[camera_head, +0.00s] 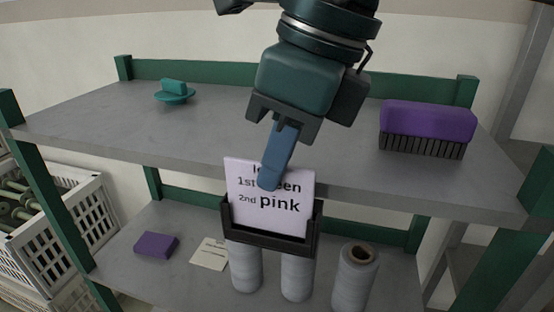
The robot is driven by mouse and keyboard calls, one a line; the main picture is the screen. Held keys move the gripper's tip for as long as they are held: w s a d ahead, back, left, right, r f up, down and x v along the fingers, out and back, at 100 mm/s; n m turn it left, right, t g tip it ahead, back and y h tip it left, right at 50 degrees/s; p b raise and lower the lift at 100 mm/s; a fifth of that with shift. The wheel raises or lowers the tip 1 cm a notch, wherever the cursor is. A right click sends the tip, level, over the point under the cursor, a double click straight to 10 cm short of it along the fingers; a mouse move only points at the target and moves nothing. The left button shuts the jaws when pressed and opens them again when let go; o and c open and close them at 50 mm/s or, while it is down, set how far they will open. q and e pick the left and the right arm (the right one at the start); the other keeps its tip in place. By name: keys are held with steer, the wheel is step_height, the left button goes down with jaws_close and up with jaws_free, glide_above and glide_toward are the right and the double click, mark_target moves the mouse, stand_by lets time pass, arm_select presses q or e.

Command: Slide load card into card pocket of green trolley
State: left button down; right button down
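The load card (243,205) is pale lilac with black print, partly covered, reading "1st ...een" and "2nd pink". It stands nearly upright, tilted slightly, with its lower edge inside the black card pocket (270,240) on the front of the green trolley (420,195). My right gripper (272,178) reaches down from above. A blue finger lies over the card's upper middle and hides some print. The gripper appears shut on the card; the finger behind it is hidden. My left gripper is out of view.
A purple brush (428,118) and a teal lidded-looking dish (174,93) sit on the top shelf. Below are grey cones of yarn (355,280), a purple block (156,245) and a paper note (210,253). White crates (60,235) stand left.

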step_height(320, 180, up, 6)
steer(key=p, duration=0.3)
steer(key=shift+f, duration=0.1)
steer(key=shift+f, duration=0.1)
